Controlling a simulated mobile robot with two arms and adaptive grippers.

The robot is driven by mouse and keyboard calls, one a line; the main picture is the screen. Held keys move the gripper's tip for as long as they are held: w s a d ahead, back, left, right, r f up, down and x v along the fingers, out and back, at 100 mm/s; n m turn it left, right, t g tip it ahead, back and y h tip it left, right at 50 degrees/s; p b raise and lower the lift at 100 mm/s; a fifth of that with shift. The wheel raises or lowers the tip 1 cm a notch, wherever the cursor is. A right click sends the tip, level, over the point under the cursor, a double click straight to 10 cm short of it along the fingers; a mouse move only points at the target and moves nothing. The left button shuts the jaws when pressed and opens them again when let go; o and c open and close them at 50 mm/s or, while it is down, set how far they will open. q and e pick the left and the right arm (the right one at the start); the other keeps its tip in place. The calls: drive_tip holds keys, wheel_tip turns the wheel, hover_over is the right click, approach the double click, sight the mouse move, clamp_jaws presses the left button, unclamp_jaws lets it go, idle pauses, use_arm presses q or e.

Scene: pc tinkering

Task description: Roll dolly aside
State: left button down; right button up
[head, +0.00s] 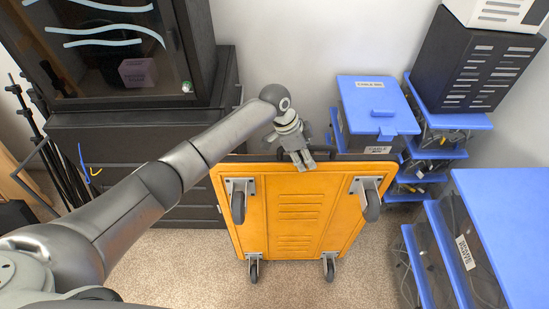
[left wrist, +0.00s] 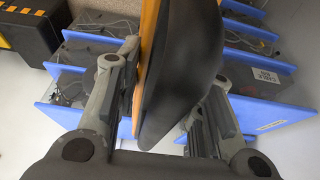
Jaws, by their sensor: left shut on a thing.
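The orange dolly (head: 298,232) stands steeply tilted on its edge, with its underside and grey caster wheels facing me in the head view. My left gripper (head: 304,163) is at the dolly's top edge and shut on it. In the left wrist view, the two fingers (left wrist: 172,85) lie on either side of the dolly's dark rim, and a strip of its orange panel (left wrist: 148,42) shows between them. I cannot tell whether the bottom edge touches the carpet. My right gripper is not in view.
Behind the dolly at left is a dark drawer cabinet (head: 130,135) with a glass-fronted case (head: 115,50) on top. A blue-lidded cable bin (head: 375,105) stands behind right, and blue drawer units (head: 505,215) stand at right. Carpet (head: 180,260) is clear at front left.

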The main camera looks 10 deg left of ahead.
sight(322, 157)
use_arm(q)
drive_tip(key=d, duration=0.2)
drive_tip(key=w+d+b, duration=0.1)
drive_tip(key=d, duration=0.2)
drive_tip(key=shift+w+r, duration=0.1)
drive_tip(key=c, duration=1)
unclamp_jaws()
drive_tip(key=shift+d, duration=0.15)
drive_tip(key=shift+o, duration=0.2)
drive_tip(key=shift+a, duration=0.2)
drive_tip(key=v, duration=1.2)
